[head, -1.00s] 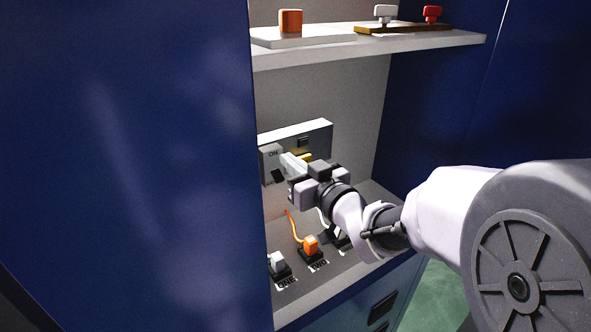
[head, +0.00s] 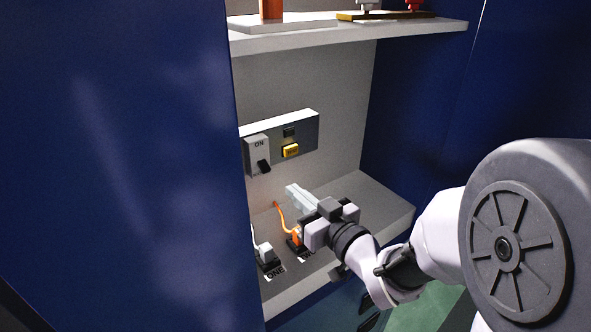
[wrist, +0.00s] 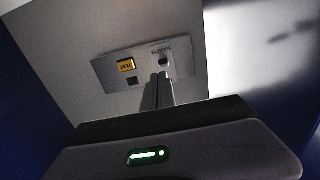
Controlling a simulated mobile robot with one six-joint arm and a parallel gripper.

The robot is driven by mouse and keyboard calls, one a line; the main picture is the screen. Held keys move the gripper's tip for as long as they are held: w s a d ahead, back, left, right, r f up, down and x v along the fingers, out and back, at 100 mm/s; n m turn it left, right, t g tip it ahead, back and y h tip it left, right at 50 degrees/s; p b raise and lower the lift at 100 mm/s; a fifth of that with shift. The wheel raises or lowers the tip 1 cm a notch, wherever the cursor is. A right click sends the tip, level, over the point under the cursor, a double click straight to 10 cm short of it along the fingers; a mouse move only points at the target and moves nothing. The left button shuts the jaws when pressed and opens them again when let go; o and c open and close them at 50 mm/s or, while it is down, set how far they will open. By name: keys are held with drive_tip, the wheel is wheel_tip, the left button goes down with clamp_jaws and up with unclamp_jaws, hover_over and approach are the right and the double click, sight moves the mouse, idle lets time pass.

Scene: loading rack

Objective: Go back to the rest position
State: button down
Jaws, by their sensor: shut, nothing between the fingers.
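My gripper (head: 299,196) is shut and empty. In the head view it hangs over the lower shelf, in front of and below the grey control panel (head: 309,133). Its fingers are apart from the panel. In the wrist view the shut fingers (wrist: 156,92) point toward the panel (wrist: 112,68), which looks upside down there. My gripper partly hides an orange plug (head: 294,238) and whatever stands to its right on the shelf.
The panel carries a switch (head: 262,165) marked ON and a yellow button (head: 291,151). A white plug (head: 264,252) stands by the label ONE. An upper shelf (head: 345,37) and a blue wall (head: 120,150) bound the space.

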drive_tip(key=d+r+m+h, duration=0.1)
drive_tip(key=d+m+h, duration=0.4)
drive_tip(key=d+h, duration=0.3)
drive_tip(key=s+d+f+m+g+h+b, duration=0.15)
drive_tip(key=s+d+m+g, duration=0.35)
drive_tip(key=s, duration=0.5)
drive_tip(key=s+a+f+g+y, duration=0.1)
drive_tip(key=s+a+g, duration=0.1)
drive_tip(key=s, duration=0.5)
drive_tip(key=s+a+f+m+g+y, duration=0.1)
drive_tip(key=s+a+f+g, duration=0.1)
drive_tip(key=s, duration=0.6)
drive_tip(key=shift+s, duration=0.3)
